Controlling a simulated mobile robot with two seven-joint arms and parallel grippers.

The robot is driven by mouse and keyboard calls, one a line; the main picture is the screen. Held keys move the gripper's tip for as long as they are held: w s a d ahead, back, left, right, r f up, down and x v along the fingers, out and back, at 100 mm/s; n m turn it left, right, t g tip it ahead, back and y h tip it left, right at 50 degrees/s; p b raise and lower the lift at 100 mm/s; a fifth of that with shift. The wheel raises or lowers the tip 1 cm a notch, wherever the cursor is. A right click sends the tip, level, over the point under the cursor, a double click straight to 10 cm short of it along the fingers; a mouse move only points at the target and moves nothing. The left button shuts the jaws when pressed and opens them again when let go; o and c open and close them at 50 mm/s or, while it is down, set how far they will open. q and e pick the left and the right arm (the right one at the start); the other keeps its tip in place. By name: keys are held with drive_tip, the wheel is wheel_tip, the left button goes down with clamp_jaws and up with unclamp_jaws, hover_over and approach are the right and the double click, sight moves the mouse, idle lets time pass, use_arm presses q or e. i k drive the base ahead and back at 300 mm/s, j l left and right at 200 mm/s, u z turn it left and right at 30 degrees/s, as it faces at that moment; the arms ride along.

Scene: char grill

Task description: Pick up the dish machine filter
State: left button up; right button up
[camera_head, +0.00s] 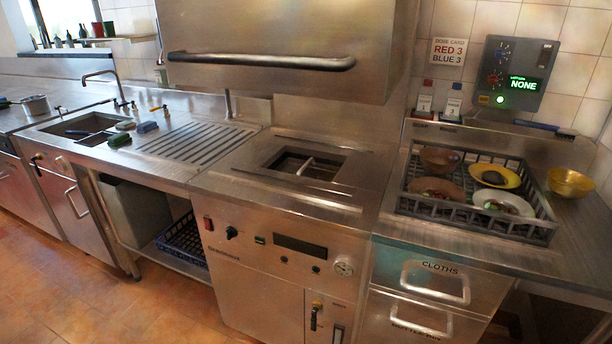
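The dish machine (290,215) stands in the middle, with its large hood (280,40) raised above it. A square opening is set in its steel top. Inside that opening lies what looks like the filter (291,163), dark, with a pale bar (306,167) across it. The filter's lower part is hidden inside the opening. Neither of my grippers is in view.
A dish rack (452,213) with bowls and plates stands on the right counter, beside a yellow bowl (571,182). A long handle (262,62) sticks out from the hood. The ribbed drainboard (195,142) is clear.

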sight(309, 168)
drive_tip(key=i+z, duration=0.35)
drive_tip(key=i+j+z, duration=0.1)
drive_tip(key=z, duration=0.3)
drive_tip(key=i+j+z, duration=0.2)
drive_tip(key=z, duration=0.15)
